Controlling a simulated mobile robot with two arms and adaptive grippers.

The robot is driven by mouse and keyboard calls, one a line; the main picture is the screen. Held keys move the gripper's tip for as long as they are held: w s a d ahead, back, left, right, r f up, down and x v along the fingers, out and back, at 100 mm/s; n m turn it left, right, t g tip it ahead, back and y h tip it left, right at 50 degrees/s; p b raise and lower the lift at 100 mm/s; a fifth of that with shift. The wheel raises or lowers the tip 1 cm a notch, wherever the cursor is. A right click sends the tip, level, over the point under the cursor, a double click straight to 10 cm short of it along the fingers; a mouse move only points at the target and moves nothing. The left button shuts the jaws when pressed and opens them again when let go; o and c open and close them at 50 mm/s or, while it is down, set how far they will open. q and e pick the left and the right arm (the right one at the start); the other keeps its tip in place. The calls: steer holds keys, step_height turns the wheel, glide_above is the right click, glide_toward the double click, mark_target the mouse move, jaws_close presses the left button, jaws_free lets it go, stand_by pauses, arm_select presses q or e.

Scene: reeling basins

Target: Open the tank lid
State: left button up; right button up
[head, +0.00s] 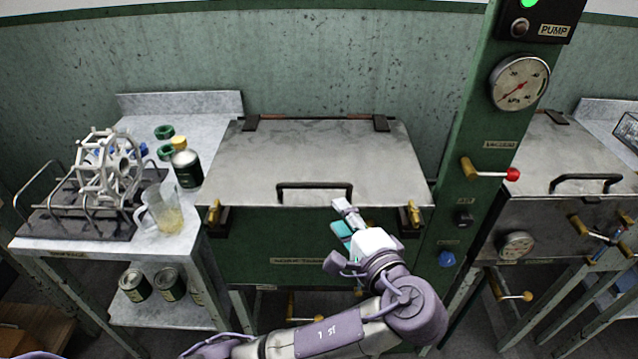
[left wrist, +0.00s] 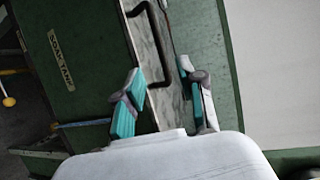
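The tank lid (head: 325,150) is a flat grey metal plate, lying closed on the green tank (head: 290,245) in the middle of the head view. A dark bar handle (head: 315,186) stands near its front edge. It also shows in the left wrist view (left wrist: 151,40). My left gripper (head: 343,216) is in front of the lid's front edge, to the right of the handle's middle. In the left wrist view my left gripper (left wrist: 160,72) has its teal-padded fingers apart, with nothing between the pads; the handle is ahead of them. My right gripper is not in view.
Brass clamps (head: 212,217) (head: 413,214) sit at the tank's front corners. A green post (head: 470,150) with gauge and valves rises on the right, beside a second lidded tank (head: 570,165). A side table (head: 105,240) on the left holds a reel, a jug and cans.

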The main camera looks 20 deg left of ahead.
mark_target(317, 187)
arm_select(q)
steer(key=p+x, duration=0.1)
steer(key=x, duration=1.2)
steer(key=shift+f, duration=0.1)
jaws_close()
